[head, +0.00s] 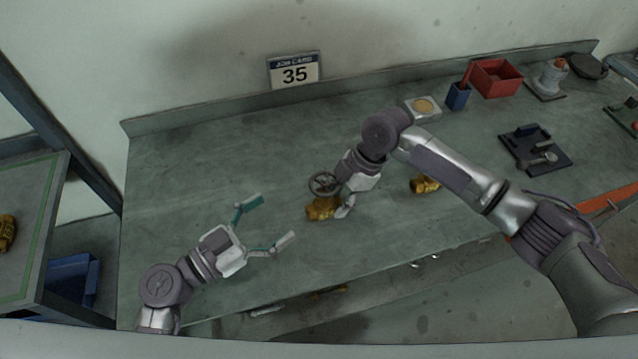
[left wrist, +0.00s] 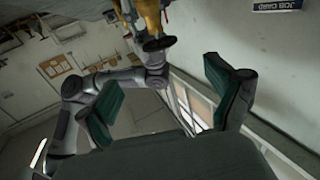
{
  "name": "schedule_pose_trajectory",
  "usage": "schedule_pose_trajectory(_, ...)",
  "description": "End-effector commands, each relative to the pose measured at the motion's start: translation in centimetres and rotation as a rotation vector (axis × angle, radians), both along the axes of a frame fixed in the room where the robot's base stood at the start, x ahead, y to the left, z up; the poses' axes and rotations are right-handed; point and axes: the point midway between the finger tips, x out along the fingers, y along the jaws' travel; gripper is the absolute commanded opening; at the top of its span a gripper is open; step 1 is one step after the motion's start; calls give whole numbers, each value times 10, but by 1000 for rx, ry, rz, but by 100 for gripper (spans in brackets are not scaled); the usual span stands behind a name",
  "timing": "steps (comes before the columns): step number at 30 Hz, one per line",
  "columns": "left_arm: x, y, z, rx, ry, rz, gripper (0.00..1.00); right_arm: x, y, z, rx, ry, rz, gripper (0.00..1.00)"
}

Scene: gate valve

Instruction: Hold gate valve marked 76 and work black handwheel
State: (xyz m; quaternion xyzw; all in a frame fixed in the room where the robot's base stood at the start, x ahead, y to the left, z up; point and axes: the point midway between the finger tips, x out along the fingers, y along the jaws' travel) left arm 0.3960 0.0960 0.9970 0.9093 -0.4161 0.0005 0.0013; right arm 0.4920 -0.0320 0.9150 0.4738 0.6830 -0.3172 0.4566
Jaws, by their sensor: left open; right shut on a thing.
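A brass gate valve (head: 320,209) with a black handwheel (head: 323,183) is at the middle of the bench. No marking on it is readable. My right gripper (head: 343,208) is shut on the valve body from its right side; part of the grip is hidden. My left gripper (head: 271,220) is open and empty, to the left of the valve, its fingers pointing toward it and apart from it. In the left wrist view the valve (left wrist: 152,14) and handwheel (left wrist: 159,43) show at the top, beyond the open fingers (left wrist: 168,88).
Another brass valve (head: 425,185) lies right of my right gripper. A job card (head: 295,71) reading 35 stands at the back. A red bin (head: 496,78), blue cup (head: 458,96) and black fixture (head: 536,149) are at right. The bench's left part is clear.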

Motion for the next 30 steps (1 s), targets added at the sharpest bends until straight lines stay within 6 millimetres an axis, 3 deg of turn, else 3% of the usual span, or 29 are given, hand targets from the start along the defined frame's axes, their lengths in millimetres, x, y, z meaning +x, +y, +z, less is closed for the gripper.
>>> schedule_pose_trajectory(16, 65, -74, 0, -1, -1, 2, 92, 1, 0, 1, 2, -2, 0, 0)
schedule_pose_trajectory(30, 75, -85, 0, 2, 1, 1, 92, 0, 0, 1, 2, -2, 0, 0)
